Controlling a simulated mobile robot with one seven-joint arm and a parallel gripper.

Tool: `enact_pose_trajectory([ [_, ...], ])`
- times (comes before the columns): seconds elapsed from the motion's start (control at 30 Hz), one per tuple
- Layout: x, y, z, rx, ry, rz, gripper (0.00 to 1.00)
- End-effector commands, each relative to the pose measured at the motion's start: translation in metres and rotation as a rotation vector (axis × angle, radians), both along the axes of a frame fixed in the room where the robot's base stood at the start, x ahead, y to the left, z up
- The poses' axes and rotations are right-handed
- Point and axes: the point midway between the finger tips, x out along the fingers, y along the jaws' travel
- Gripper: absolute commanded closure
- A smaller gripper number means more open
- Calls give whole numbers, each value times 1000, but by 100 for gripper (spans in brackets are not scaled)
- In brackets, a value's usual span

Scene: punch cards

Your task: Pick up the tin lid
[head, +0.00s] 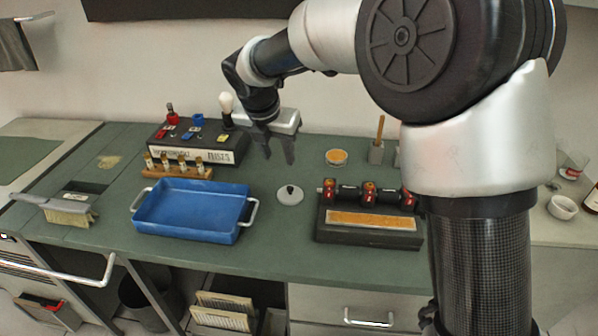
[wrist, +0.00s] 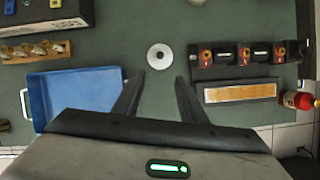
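The tin lid (head: 290,194) is a small grey-white disc with a dark knob at its centre. It lies flat on the green bench top between the blue tray and the black block. In the wrist view the lid (wrist: 160,57) sits just beyond my fingertips and slightly left of the midline between them. My gripper (head: 279,160) is open and empty, above the bench and behind the lid in the head view. Its two dark fingers (wrist: 160,78) stand apart in the wrist view, with bare bench between them.
A blue tray (head: 248,213) with metal handles is left of the lid. A black block (head: 370,233) with red-marked rollers is to the right. Behind stand a wooden rack of vials (head: 178,172), a black labelled box (head: 228,156) and an orange-topped dish (head: 336,157). Bench around the lid is clear.

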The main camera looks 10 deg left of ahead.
Motion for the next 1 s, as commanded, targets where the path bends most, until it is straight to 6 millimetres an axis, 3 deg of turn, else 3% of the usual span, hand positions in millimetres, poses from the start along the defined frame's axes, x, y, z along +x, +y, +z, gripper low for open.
enact_pose_trajectory([
  [0.17,7,8,-19,-23,6,59,62],
  [0.6,41,1,-103,-22,7,55,62],
  [1.0,53,-5,-130,-21,7,54,62],
])
